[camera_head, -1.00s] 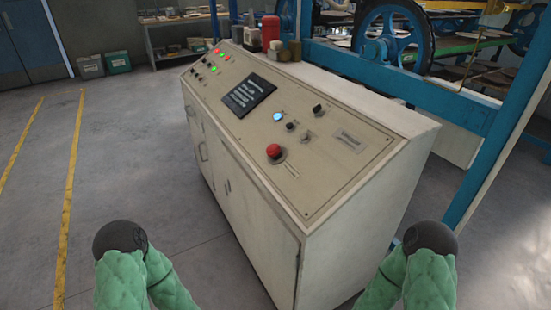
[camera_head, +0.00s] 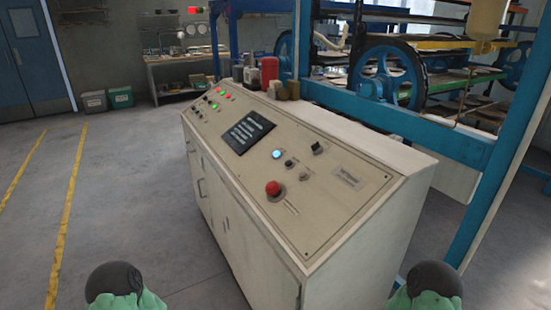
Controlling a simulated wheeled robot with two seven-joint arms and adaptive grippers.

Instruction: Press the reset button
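The control console (camera_head: 228,221) stands in front of me, a beige cabinet with a sloped panel. On the panel are a red mushroom button (camera_head: 273,188), a lit blue-white button (camera_head: 277,154), a small dark knob (camera_head: 289,163), a grey knob (camera_head: 304,176) and a black switch (camera_head: 317,148). Which one is the reset button I cannot read from the labels. My two arms show only as dark rounded parts with green covers at the bottom left and bottom right, apart from the console. Neither gripper is in view.
Red and green lamps (camera_head: 217,98) and a dark screen (camera_head: 248,131) sit on the panel's far part. A red container (camera_head: 268,70) and small jars stand on the console top. Blue machine framing (camera_head: 400,128) rises behind and right. The floor at left is clear.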

